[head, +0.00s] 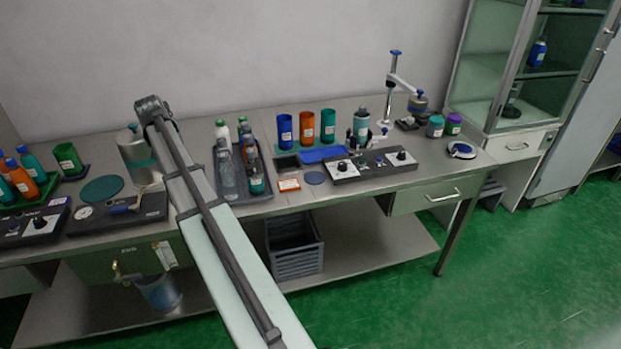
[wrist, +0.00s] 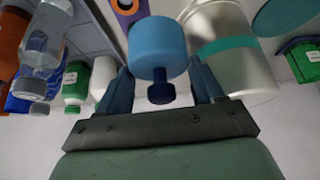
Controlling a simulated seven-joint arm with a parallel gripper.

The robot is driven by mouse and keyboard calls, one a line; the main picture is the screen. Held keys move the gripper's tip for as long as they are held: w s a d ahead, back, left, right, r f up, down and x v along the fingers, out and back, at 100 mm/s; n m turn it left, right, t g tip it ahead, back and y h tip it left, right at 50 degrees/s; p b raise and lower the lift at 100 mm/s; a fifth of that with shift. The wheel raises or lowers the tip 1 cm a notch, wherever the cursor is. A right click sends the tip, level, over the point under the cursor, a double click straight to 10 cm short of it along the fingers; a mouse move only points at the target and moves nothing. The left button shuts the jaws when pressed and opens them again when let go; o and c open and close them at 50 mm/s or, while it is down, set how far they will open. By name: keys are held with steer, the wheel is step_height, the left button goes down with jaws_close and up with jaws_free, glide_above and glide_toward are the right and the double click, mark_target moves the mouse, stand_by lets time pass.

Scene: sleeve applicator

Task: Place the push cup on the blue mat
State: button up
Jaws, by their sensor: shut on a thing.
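In the wrist view my gripper (wrist: 165,88) is shut on the push cup (wrist: 158,45), a light blue cylinder with a dark blue knob facing the camera. In the head view I cannot make out the gripper or the cup; my arm hides that spot. Neither shows clearly in the wrist view.
A metal canister (head: 139,160) with a teal band stands close to my gripper; it also shows in the wrist view (wrist: 232,45). A tray (head: 262,195) of bottles lies right of my arm.

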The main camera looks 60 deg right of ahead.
steer(key=s+d+r+m, duration=0.1)
steer(key=s+d, duration=0.3)
steer(key=d, duration=0.4)
steer(key=s+d+r+m+g+h, duration=0.1)
steer(key=s+d+r+m, duration=0.1)
steer(key=d, duration=0.5)
steer(key=s+d+r+m+g, duration=0.1)
steer(key=s+d+r, duration=0.3)
steer(key=d, duration=0.4)
steer(key=shift+s+d+r+m+h, duration=0.1)
steer(key=shift+s+d+m+h, duration=0.1)
steer(key=shift+s, duration=0.2)
steer(key=shift+s+d+m+h, duration=0.1)
steer(key=shift+s+d+m, duration=0.1)
steer(key=shift+s, duration=0.2)
steer(key=s+d+f, duration=0.3)
steer(key=s+f, duration=0.1)
steer(key=s, duration=0.7)
glide_above(315, 177)
step_height(315, 177, down, 6)
steer(key=shift+m, duration=0.3)
steer(key=shift+a+f, duration=0.15)
steer(key=shift+f, duration=4.3)
steer(key=shift+f, duration=0.15)
steer(key=o, duration=0.8)
